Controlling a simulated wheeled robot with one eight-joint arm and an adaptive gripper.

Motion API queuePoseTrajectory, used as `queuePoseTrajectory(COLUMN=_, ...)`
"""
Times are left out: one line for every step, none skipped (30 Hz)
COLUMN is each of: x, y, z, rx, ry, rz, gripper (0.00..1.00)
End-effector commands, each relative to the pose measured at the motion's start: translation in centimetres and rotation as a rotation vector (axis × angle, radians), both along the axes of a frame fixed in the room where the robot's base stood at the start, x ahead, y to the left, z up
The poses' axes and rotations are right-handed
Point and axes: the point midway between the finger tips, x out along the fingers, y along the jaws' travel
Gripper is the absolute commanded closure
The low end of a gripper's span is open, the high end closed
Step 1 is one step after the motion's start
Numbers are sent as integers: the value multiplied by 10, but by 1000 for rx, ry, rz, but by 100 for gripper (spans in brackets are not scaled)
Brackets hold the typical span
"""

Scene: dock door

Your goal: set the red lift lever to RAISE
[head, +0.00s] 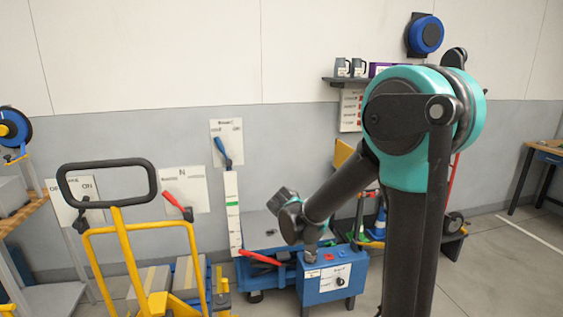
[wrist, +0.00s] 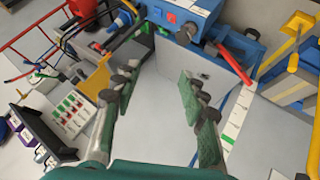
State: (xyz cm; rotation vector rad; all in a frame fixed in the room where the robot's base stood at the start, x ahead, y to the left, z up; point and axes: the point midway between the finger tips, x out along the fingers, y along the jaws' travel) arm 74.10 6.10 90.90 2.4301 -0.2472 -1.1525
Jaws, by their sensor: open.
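A red lever (head: 260,257) sticks out to the left from the blue control box (head: 335,280) of a low blue lift cart, sloping slightly up to its free end. Any RAISE label is too small to read. The blue box also shows at the top of the wrist view (wrist: 185,12). In the head view my gripper's fingers cannot be made out.
Another red-handled lever (head: 175,203) is on a white wall plate, and a blue lever (head: 222,150) on a second plate. A yellow pallet truck (head: 132,250) stands at the front left. A white post (head: 232,215) with a green mark stands beside the cart. Open floor lies right.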

Motion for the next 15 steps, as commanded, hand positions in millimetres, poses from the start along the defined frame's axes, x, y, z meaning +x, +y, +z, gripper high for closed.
queuePoseTrajectory(x=-20, y=-23, z=-4, rx=27, ry=35, rz=-24, gripper=57)
queuePoseTrajectory(x=-31, y=-34, z=-8, rx=45, ry=58, rz=-33, gripper=57)
queuePoseTrajectory(x=-47, y=-46, z=-12, rx=70, ry=87, rz=-45, gripper=57)
queuePoseTrajectory(x=-59, y=-55, z=-15, rx=90, ry=107, rz=-52, gripper=57)
queuePoseTrajectory(x=-72, y=-63, z=-19, rx=111, ry=127, rz=-60, gripper=57)
queuePoseTrajectory(x=-88, y=-73, z=-24, rx=138, ry=151, rz=-70, gripper=57)
queuePoseTrajectory(x=-101, y=-79, z=-28, rx=159, ry=169, rz=-75, gripper=57)
queuePoseTrajectory(x=-114, y=-85, z=-32, rx=181, ry=186, rz=-81, gripper=57)
queuePoseTrajectory(x=-131, y=-91, z=-37, rx=213, ry=208, rz=-88, gripper=57)
queuePoseTrajectory(x=-144, y=-96, z=-41, rx=237, ry=223, rz=-94, gripper=57)
queuePoseTrajectory(x=-156, y=-99, z=-45, rx=259, ry=237, rz=-97, gripper=57)
queuePoseTrajectory(x=-172, y=-103, z=-51, rx=290, ry=251, rz=-100, gripper=57)
queuePoseTrajectory(x=-183, y=-104, z=-55, rx=312, ry=262, rz=-103, gripper=57)
queuePoseTrajectory(x=-194, y=-105, z=-58, rx=335, ry=271, rz=-105, gripper=57)
queuePoseTrajectory(x=-206, y=-106, z=-63, rx=362, ry=281, rz=-106, gripper=57)
